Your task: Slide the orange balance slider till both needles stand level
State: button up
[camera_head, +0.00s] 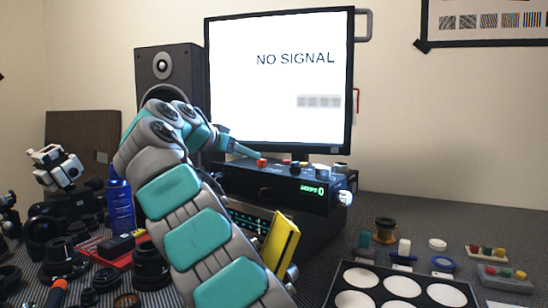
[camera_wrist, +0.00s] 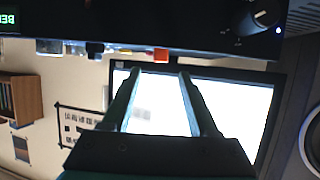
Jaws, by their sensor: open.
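A small orange block, which looks like the balance slider (camera_head: 261,162), stands on the top edge of a dark equipment box (camera_head: 285,190) below the monitor. It also shows in the wrist view (camera_wrist: 161,55), where the picture is upside down. My gripper (camera_head: 257,155) is close to the orange slider in the head view. In the wrist view my gripper (camera_wrist: 157,72) has its two fingers apart, with the slider between and just beyond their tips. Nothing is held. I cannot make out either needle. Exact contact cannot be told.
Other coloured knobs (camera_head: 297,165) sit right of the slider on the box. A monitor (camera_head: 280,80) reading NO SIGNAL stands behind. A yellow object (camera_head: 281,243) is beside my arm. A black tray (camera_head: 345,268) with white discs lies front right; lens parts crowd the left.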

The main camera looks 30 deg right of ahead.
aim_at(262, 160)
jog(key=shift+w+d+f, duration=0.1)
jog(key=shift+w+d, duration=0.15)
jog(key=shift+d, duration=0.1)
jog(key=x, duration=0.7)
jog(key=shift+c, duration=0.2)
grip_shut()
dwell(0.9)
